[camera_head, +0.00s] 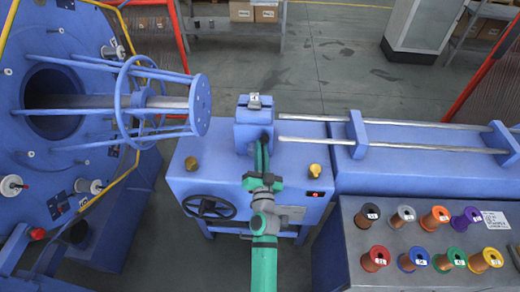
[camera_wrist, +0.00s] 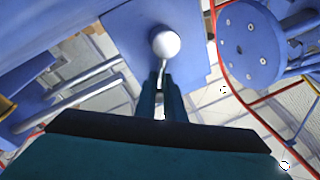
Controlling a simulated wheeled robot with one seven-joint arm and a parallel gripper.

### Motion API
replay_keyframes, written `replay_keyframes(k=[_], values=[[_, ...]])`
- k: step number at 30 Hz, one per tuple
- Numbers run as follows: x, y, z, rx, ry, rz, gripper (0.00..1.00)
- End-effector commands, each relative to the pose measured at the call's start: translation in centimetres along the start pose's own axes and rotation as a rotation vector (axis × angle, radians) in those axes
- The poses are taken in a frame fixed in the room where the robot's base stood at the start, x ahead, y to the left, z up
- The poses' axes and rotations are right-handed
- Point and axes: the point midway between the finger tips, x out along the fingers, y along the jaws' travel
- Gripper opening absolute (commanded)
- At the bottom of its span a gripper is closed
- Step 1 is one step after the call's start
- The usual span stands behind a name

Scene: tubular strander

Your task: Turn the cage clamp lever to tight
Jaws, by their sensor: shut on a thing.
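The cage clamp lever (camera_wrist: 164,70) is a thin metal rod by a round pale ball (camera_wrist: 166,44) on a blue block. My gripper (camera_wrist: 161,84) is shut on the rod, with one dark finger on each side. In the head view my gripper (camera_head: 262,143) reaches the front of the blue block (camera_head: 245,137) on the machine's middle table. The lever is hidden there behind my fingers, so its angle and any marks for tight cannot be read.
The round blue cage (camera_head: 200,104) with its bars stands left of the block. Two metal rails (camera_head: 305,118) run to the right. A black handwheel (camera_head: 209,206) and brass knobs (camera_head: 314,169) sit near the table's front. Several wire spools (camera_head: 416,258) stand at the lower right.

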Motion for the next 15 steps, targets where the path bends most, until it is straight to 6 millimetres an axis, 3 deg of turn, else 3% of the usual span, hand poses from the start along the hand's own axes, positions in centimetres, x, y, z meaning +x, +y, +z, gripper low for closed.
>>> replay_keyframes(k=[1, 11, 14, 15], values=[[0.27, -0.26, -0.98, 0.005, 0.021, -0.003, 0.00], [0.27, -0.14, -1.06, 0.007, 0.023, -0.001, 0.00], [0.27, -0.11, -1.09, 0.006, 0.023, -0.001, 0.26], [0.26, -0.08, -1.10, 0.006, 0.023, 0.000, 0.28]])
